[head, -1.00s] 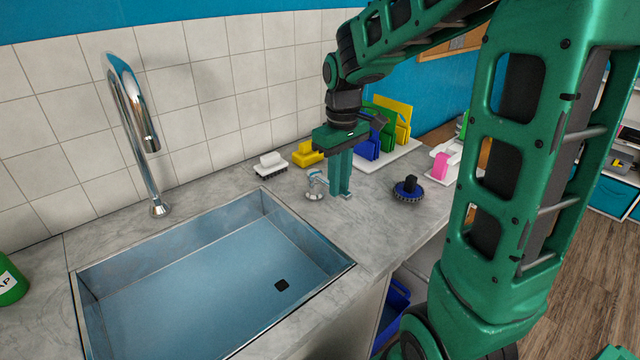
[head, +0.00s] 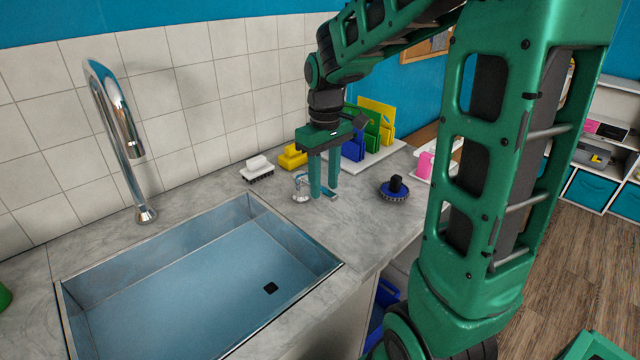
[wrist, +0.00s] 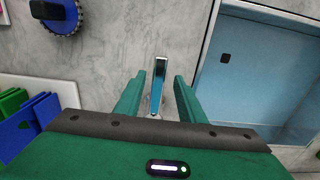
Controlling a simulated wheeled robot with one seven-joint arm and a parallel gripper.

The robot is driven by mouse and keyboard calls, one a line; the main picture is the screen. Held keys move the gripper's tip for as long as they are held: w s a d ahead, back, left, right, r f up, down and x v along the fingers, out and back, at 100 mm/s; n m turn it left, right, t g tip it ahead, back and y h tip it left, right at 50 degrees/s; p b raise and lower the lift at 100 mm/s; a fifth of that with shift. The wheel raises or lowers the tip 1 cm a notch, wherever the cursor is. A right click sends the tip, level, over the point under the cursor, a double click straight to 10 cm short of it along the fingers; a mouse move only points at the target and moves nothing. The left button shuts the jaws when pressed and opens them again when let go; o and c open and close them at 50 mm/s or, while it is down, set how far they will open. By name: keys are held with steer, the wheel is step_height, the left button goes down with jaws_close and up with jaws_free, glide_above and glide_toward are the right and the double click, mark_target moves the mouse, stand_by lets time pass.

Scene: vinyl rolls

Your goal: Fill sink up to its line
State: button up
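The steel sink (head: 300,318) is set into the grey counter, with a dark square drain (head: 270,288) in its floor. Its inside looks bluish; I cannot make out a fill line or tell whether it holds water. The curved chrome faucet (head: 118,120) stands behind it, with no stream visible. A chrome tap handle (head: 301,190) stands on the counter right of the sink. My gripper (head: 324,194) points down at this handle. In the wrist view its open fingers (wrist: 158,92) are on either side of the handle's lever (wrist: 160,72), with gaps visible on both sides.
A white brush (head: 257,169) and a yellow one (head: 292,157) lie near the tiled wall. A round blue brush (head: 395,190) lies right of my gripper. Coloured boards stand in a white rack (head: 385,152) behind. The counter's front edge is close.

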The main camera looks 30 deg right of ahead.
step_height(320, 180, up, 10)
stand_by(0.5)
steer(key=shift+a+r, duration=0.1)
steer(key=s+d+f+m, duration=0.2)
steer(key=s+f+m, duration=0.2)
steer(key=s, duration=0.7)
steer(key=s+d+f+m, duration=0.2)
steer(key=s+f+m, duration=0.2)
steer(key=s, duration=0.8)
step_height(320, 180, down, 3)
steer(key=shift+s+d+r, duration=0.1)
steer(key=shift+s+d, duration=0.05)
steer(key=shift+s, duration=0.05)
steer(key=shift+w+f, duration=0.2)
steer(key=shift+w, duration=0.4)
